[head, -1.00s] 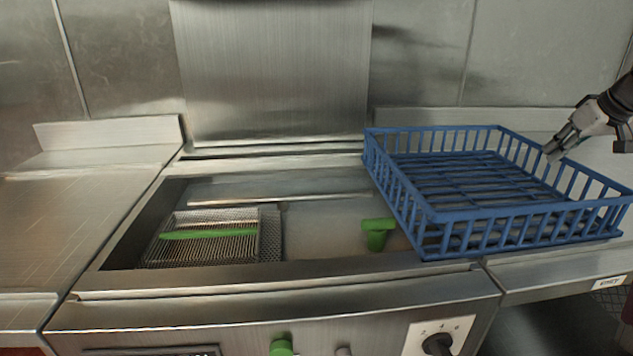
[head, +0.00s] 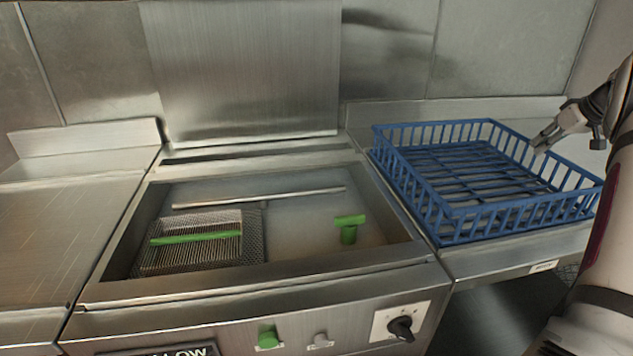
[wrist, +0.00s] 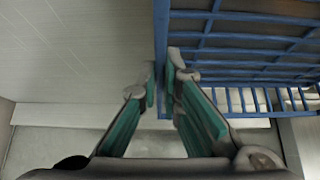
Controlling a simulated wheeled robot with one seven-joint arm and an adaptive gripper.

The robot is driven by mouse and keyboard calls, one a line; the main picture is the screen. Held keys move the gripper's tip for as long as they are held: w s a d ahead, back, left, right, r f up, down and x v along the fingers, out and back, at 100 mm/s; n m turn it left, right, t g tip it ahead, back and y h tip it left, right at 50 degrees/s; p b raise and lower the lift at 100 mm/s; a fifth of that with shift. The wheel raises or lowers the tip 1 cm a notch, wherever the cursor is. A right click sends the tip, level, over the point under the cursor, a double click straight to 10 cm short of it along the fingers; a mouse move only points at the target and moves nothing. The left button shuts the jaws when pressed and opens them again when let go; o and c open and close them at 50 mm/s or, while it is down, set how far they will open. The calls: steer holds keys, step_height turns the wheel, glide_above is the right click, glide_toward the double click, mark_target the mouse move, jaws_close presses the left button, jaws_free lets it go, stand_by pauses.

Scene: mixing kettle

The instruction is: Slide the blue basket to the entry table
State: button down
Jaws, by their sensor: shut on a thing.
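The blue basket (head: 470,232) is an empty slatted rack. It sits upright on the steel counter right of the fryer basin, its left edge close to the basin's right rim. My gripper (head: 541,146) is at the basket's right wall, near the far right corner. In the wrist view, my gripper (wrist: 160,85) has its two green-padded fingers on either side of the rim of the basket (wrist: 225,62), shut on it. The entry table is probably the counter (head: 490,260) under the basket; its label is too small to read.
The fryer basin (head: 400,262) holds a wire basket with a green handle (head: 195,238) and a green-handled piece (head: 348,232). Knobs line its front panel. A bare steel counter (head: 60,240) lies at left. A wall rises behind.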

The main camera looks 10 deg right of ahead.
steer(key=shift+d, duration=0.2)
steer(key=c, duration=1.2)
jaws_free()
steer(key=shift+f, duration=0.1)
steer(key=shift+r, duration=0.2)
steer(key=shift+p+v, duration=1.65)
steer(key=shift+v, duration=1.75)
steer(key=shift+s, duration=0.15)
